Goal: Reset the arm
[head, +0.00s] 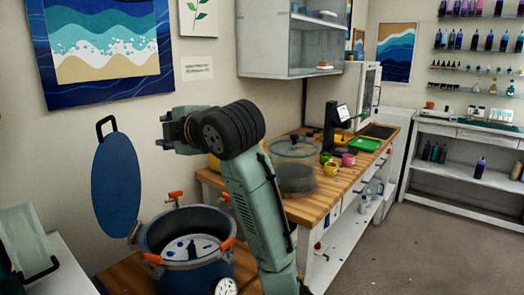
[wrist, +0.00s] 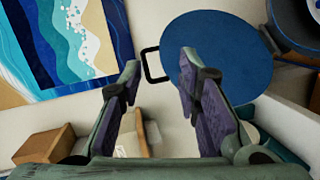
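My arm rises through the middle of the head view and bends left at the top. My gripper (head: 170,130) is up in the air, above the pot and to the right of the blue lid in the picture. In the wrist view its two fingers (wrist: 160,75) stand wide apart with nothing between the pads. The blue round lid (head: 115,188) stands on edge, its black handle at the top. The lid (wrist: 228,58) and handle also show beyond the fingertips in the wrist view, apart from them.
A dark blue pot (head: 188,262) with orange-handled clamps stands open below my arm. A wooden bench (head: 325,200) holds a clear domed cover (head: 295,147), small cups and a green tray (head: 364,144). A grey cabinet (head: 275,45) hangs above.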

